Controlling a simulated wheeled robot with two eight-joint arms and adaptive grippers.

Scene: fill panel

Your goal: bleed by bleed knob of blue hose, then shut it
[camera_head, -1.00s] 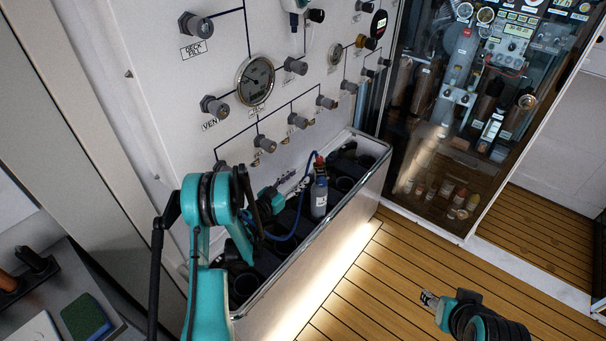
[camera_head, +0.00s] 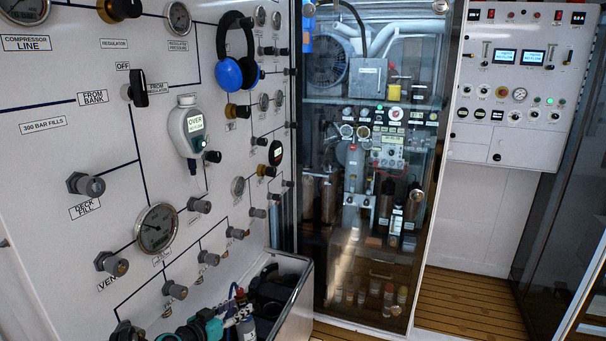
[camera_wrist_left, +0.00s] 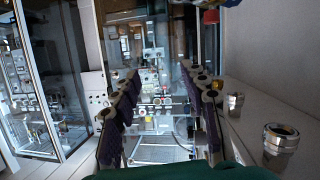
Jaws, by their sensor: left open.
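The blue hose (camera_head: 231,293) shows as a short loop at the bottom edge of the head view, beside the grey bottle (camera_head: 246,328) in the trough. A small red part sits near the top of that bottle; I cannot tell for sure that it is the bleed knob. My left gripper (camera_head: 222,320) is low by the panel, close to the hose and partly cut off. Its two fingers stand apart and empty in the left wrist view (camera_wrist_left: 165,88). My right gripper is out of view.
The white panel (camera_head: 70,150) carries gauges, grey fittings and knobs. Grey fittings (camera_wrist_left: 281,140) stand close on the right in the left wrist view. The trough's rim (camera_head: 296,295) runs along the panel's foot. A glass cabinet (camera_head: 375,210) stands beyond, with clear wooden floor (camera_head: 460,305).

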